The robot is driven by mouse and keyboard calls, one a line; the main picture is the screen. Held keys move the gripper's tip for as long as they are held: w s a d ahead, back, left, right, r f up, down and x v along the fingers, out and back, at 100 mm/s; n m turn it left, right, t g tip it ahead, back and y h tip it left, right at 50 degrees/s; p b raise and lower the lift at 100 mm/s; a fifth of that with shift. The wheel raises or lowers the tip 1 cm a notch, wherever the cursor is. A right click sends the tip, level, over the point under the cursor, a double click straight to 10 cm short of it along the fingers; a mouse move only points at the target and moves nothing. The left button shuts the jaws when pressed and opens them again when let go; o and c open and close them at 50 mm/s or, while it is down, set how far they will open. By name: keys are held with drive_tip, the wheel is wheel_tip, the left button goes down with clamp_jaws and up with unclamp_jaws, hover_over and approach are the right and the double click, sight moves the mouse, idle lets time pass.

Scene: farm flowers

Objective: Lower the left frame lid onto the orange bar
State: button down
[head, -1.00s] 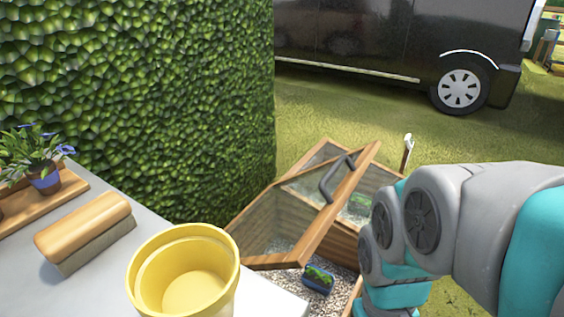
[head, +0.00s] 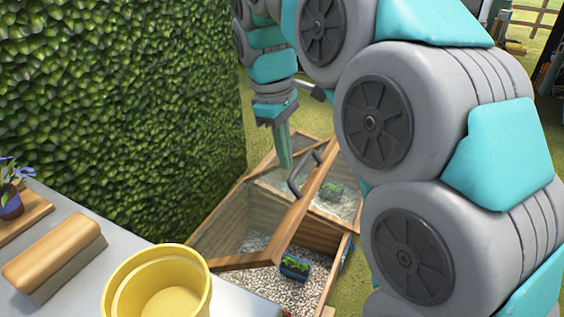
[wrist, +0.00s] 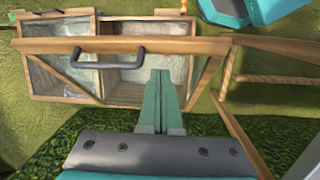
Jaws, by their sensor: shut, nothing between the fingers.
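The left frame lid is a wood-framed pane, raised and tilted over the planting box; its wooden edge (head: 287,229) runs diagonally in the head view. It carries a dark curved handle (head: 296,177), which also shows in the wrist view (wrist: 110,60). My gripper (head: 286,164) points down beside the handle, on its left in the head view. I cannot clearly pick out the orange bar.
The box holds gravel and a small blue planter (head: 294,268). A grey table (head: 70,221) at the left front carries a yellow pot (head: 160,288) and a wooden brush (head: 52,258). A hedge (head: 120,110) stands close on the left. Grass lies around the box.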

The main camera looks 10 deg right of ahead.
drive_tip(key=w+a+r+n, duration=0.2)
drive_tip(key=w+a+r, duration=0.15)
drive_tip(key=w, duration=0.25)
drive_tip(key=d+f, duration=0.4)
drive_tip(key=f, duration=0.7)
drive_tip(key=shift+n+t+p, duration=0.3)
drive_tip(key=shift+p, duration=0.05)
drive_tip(key=shift+d+f, duration=0.1)
drive_tip(key=shift+f, duration=0.1)
